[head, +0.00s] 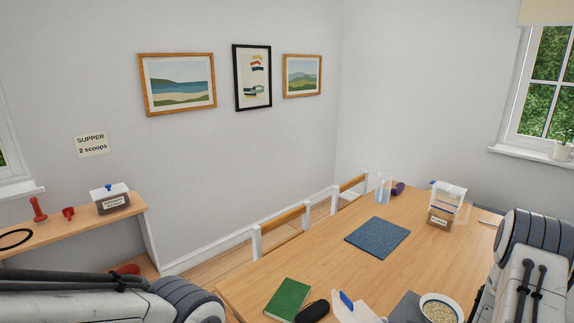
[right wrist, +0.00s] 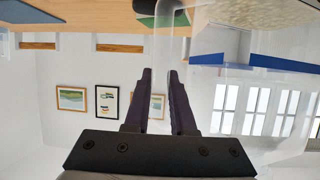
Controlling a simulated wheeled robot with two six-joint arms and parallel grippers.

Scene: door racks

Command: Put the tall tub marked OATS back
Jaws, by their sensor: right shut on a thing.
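My right gripper (right wrist: 160,75) is shut on a clear tub (right wrist: 220,95) with blue bands, close to the camera in the right wrist view. The exact grip point is hard to see through the clear wall. No OATS mark is readable in either view. A pale piece with a blue part (head: 347,301) shows at the table's front edge in the head view; I cannot tell if it is the same tub. A bowl of pale flakes (head: 439,310) stands to its right. My left gripper is out of view; only that arm shows.
A clear tub with brown contents and a label (head: 440,216) stands at the table's (head: 330,265) far right. A tall clear container (head: 383,187), blue mat (head: 377,237) and green book (head: 288,299) are also there. A labelled tub (head: 111,201) sits on the left shelf (head: 75,222).

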